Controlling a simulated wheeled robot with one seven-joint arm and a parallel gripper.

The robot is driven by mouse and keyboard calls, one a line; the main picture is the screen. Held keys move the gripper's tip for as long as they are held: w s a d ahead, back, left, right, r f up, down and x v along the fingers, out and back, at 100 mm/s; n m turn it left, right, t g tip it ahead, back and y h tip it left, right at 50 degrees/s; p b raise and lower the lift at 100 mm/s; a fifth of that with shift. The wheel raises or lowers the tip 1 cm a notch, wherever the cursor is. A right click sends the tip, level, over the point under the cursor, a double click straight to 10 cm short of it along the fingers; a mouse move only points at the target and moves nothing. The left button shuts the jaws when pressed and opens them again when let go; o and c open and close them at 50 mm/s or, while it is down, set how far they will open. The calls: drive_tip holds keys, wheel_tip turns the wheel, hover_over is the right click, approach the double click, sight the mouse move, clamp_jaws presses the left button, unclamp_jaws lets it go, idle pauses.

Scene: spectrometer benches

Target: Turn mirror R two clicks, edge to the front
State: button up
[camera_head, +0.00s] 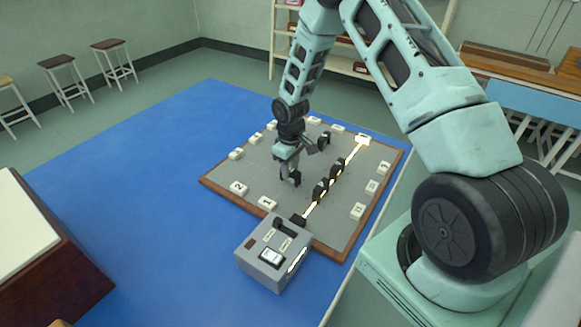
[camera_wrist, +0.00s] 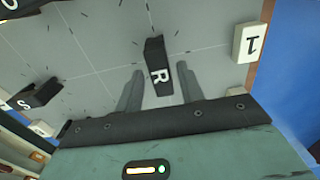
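Mirror R (camera_wrist: 158,66) is a small black upright block with a white letter R, standing on the grey board (camera_head: 250,172). In the wrist view it sits between the two fingers of my gripper (camera_wrist: 160,76), with a narrow gap on each side. My gripper is open and holds nothing. In the head view my gripper (camera_head: 298,160) is low over the middle of the board, and a black piece just below it (camera_head: 295,179) appears to be mirror R. Mirror S (camera_wrist: 38,95) stands to the left in the wrist view.
A bright beam runs from the grey box (camera_head: 262,268) past black mirrors (camera_head: 337,166) to a lit block (camera_head: 363,139) at the far right. White labelled blocks line the board, including block 1 (camera_wrist: 247,43). The blue mat (camera_head: 140,165) left of the board is clear.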

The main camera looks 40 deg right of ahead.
sight(291, 170)
idle(0.3)
wheel_tip(291, 170, up, 17)
drive_tip(key=b, duration=0.3)
drive_tip(key=shift+r, duration=0.2)
idle(0.4)
drive_tip(key=s+a+r+n, duration=0.1)
drive_tip(key=s+a+r, duration=0.2)
drive_tip(key=s+a, duration=0.55)
drive_tip(key=s+a+r+n, duration=0.15)
drive_tip(key=s+a, duration=0.35)
drive_tip(key=a, duration=0.7)
drive_tip(key=s+a, duration=0.3)
drive_tip(key=s, duration=0.5)
drive_tip(key=s+a+r+n, duration=0.1)
drive_tip(key=s+a, duration=0.2)
drive_tip(key=s, duration=0.6)
drive_tip(key=shift+y, duration=0.3)
drive_tip(key=shift+d, duration=0.1)
